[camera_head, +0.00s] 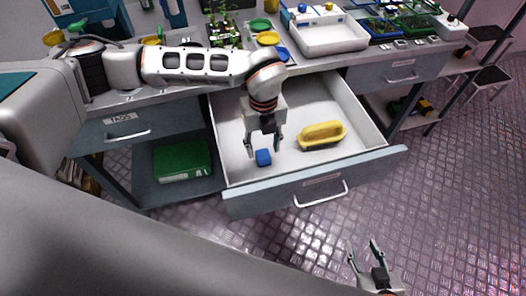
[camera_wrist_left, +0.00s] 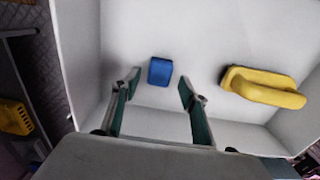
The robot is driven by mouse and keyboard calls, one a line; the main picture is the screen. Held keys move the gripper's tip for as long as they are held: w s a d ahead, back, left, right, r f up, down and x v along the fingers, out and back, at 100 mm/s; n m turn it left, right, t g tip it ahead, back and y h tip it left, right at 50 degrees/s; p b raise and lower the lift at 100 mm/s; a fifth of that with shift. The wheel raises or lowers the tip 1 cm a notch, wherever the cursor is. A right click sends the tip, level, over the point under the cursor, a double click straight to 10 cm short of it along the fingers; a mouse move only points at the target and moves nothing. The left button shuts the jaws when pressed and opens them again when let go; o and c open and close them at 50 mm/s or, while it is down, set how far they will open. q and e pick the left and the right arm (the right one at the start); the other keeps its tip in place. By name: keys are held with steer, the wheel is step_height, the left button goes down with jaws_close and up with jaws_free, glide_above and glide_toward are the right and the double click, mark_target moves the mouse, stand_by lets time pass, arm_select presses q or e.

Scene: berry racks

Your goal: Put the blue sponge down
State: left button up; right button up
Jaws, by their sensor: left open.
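The blue sponge (camera_head: 263,157) lies on the floor of the open drawer (camera_head: 305,185), towards its front left. It also shows in the left wrist view (camera_wrist_left: 160,71), beyond and between the fingertips, apart from both. My left gripper (camera_head: 263,148) is open and empty above the drawer, pointing down close to the sponge. Its two fingers also show in the left wrist view (camera_wrist_left: 160,88). My right gripper (camera_head: 366,254) is at the lower right, over the floor and outside the drawer, with its fingers apart and nothing between them.
A yellow-handled brush (camera_head: 323,134) lies in the drawer right of the sponge; it also shows in the left wrist view (camera_wrist_left: 265,88). The drawer walls stand around both. A white tray (camera_head: 325,36) and several coloured dishes stand on the bench behind. A green box (camera_head: 182,160) sits on the shelf below.

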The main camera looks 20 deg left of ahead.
mark_target(263, 154)
arm_select(q)
step_height(263, 154, up, 8)
steer(key=shift+r, duration=0.1)
stand_by(0.4)
